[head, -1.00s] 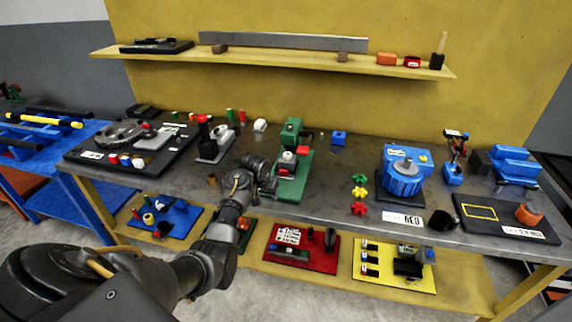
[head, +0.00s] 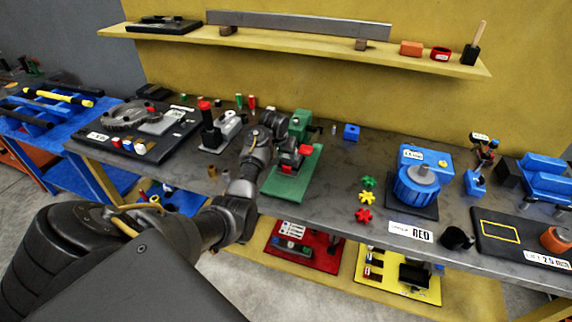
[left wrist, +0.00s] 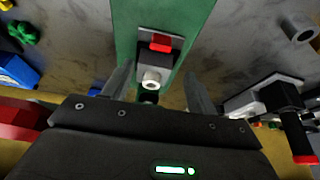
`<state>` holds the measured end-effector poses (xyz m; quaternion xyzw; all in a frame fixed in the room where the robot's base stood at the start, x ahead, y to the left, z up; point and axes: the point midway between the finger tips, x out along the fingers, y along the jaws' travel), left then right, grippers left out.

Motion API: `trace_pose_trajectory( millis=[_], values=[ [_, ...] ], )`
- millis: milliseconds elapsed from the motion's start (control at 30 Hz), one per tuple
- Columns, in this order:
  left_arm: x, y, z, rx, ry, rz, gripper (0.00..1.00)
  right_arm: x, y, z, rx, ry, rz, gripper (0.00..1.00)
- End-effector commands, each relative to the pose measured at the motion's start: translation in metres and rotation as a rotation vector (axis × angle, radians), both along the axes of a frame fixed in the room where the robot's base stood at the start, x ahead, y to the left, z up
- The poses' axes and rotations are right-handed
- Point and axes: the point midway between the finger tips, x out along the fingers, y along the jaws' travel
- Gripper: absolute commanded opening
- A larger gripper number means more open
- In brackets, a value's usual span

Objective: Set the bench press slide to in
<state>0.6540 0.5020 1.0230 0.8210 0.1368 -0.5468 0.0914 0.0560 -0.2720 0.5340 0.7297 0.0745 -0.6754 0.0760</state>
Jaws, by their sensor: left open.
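The bench press is green, with an upright column (head: 300,122) and a flat green base (head: 290,187) on the grey bench. Its slide, a small grey block with a red top (left wrist: 158,45) and a round pale knob (left wrist: 152,80), sits over the green base in the left wrist view. The red top also shows in the head view (head: 304,150). My left gripper (left wrist: 157,82) is open, with one finger on each side of the knob and no clear contact. In the head view my left gripper (head: 278,135) partly hides the press. My right gripper is out of view.
A black-handled tool with a red top (head: 208,125) stands left of the press. Red, yellow and green star knobs (head: 365,198) and a blue motor-like unit (head: 418,185) are to the right. A yellow shelf (head: 300,42) runs behind.

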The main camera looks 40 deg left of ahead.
Motion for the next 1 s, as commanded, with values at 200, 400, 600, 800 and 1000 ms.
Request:
trace_pose_trajectory(
  millis=[200,400,600,800,1000],
  values=[
    [0.012,0.007,-0.038,0.0,0.006,0.004,0.58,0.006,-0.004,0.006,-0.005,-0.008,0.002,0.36],
    [0.023,0.012,-0.066,-0.001,0.003,0.004,0.58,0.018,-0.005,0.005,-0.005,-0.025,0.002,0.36],
    [0.029,0.014,-0.081,0.0,0.002,0.004,0.58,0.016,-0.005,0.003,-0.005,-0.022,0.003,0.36],
    [0.03,0.015,-0.084,0.001,0.0,0.006,0.58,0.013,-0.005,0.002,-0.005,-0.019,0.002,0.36],
    [0.03,0.015,-0.084,0.001,0.0,0.006,0.57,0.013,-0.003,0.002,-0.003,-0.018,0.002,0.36]
  ],
)
